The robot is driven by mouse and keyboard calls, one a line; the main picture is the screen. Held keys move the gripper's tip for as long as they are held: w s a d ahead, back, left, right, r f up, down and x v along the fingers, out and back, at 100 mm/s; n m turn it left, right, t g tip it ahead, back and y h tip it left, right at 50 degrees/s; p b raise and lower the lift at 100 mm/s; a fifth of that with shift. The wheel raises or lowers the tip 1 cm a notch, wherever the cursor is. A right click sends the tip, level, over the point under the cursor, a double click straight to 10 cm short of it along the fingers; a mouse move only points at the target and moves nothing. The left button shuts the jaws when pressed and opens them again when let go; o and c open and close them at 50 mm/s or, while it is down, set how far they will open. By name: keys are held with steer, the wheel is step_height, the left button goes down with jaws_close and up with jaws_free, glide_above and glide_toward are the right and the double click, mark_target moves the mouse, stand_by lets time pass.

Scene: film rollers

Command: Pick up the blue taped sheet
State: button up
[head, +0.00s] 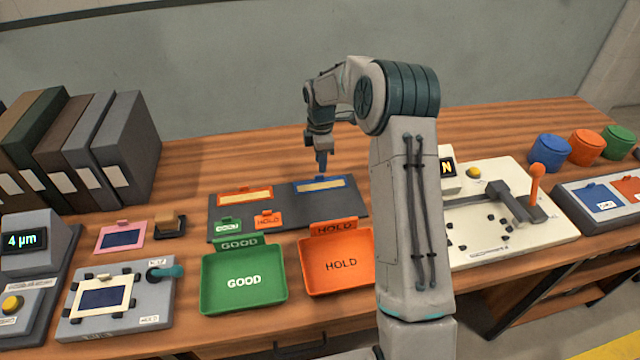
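The blue taped sheet (338,184) lies on the right part of a dark grey mat (290,206), a pale strip framed in blue. My gripper (321,172) points down at this sheet's far edge, left of its middle. Its fingertips are at or just above the sheet; I cannot tell whether they touch it. The fingers are small and look close together, so whether they are open or shut on the edge is unclear. The sheet appears flat on the mat.
An orange-framed sheet (245,195), a green tag (228,226) and an orange tag (268,219) share the mat. A green GOOD tray (243,303) and an orange HOLD tray (340,287) stand in front. Binders (128,145) stand left. The tabletop behind the mat is clear.

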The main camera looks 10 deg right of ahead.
step_height(320, 180, down, 5)
steer(key=shift+r, duration=0.2)
steer(key=shift+s, duration=0.1)
steer(key=shift+c, duration=0.3)
jaws_close()
steer(key=shift+r, duration=0.1)
step_height(320, 180, up, 4)
steer(key=s+d+r, duration=0.3)
steer(key=d+r, duration=0.4)
steer(key=d, duration=0.4)
steer(key=shift+d+b, duration=0.15)
steer(key=shift+b, duration=0.3)
